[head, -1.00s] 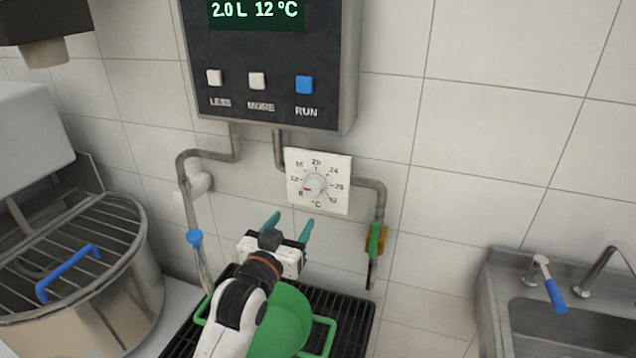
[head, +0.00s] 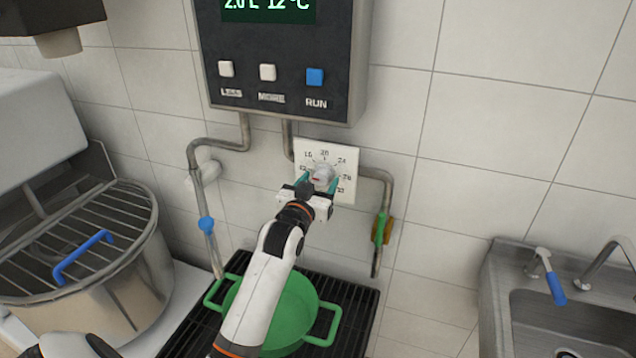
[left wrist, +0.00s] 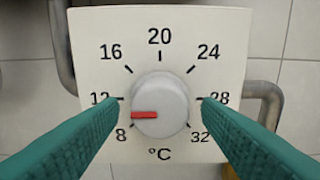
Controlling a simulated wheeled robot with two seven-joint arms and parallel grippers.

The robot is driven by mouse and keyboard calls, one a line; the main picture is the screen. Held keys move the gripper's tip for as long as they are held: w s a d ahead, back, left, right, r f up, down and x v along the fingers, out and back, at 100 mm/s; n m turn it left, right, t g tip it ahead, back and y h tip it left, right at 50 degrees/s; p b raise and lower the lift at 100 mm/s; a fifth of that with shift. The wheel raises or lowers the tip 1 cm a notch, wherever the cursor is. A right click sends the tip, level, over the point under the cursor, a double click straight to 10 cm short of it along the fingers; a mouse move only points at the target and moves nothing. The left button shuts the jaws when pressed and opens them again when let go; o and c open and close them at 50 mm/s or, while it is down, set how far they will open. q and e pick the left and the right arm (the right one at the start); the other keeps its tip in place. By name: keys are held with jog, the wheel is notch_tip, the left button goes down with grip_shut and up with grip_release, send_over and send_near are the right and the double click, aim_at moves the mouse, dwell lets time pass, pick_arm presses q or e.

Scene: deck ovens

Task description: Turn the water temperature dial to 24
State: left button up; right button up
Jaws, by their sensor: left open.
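The water temperature dial is a round grey knob (left wrist: 160,104) on a square white plate (left wrist: 225,60) marked 8 to 32 °C. Its red mark points left, between 8 and 12. In the head view the knob (head: 322,175) sits on the wall plate (head: 345,160) below the control box. My left gripper (head: 318,184) is at the plate. In the left wrist view its two teal fingers (left wrist: 160,105) stand open on either side of the knob, with gaps between. My right gripper is not in view.
The control box (head: 285,100) with LESS, MORE and RUN buttons hangs above the dial. Pipes (head: 378,178) run beside the plate. A green pot (head: 290,320) stands on a black grate below. A mixer bowl (head: 130,285) is at left, a sink (head: 540,310) at right.

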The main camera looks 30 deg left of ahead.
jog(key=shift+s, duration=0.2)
pick_arm(q)
jog(key=shift+c, duration=1.1)
jog(key=c, duration=0.8)
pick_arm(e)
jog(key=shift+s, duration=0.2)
pick_arm(q)
jog(key=shift+r, duration=0.1)
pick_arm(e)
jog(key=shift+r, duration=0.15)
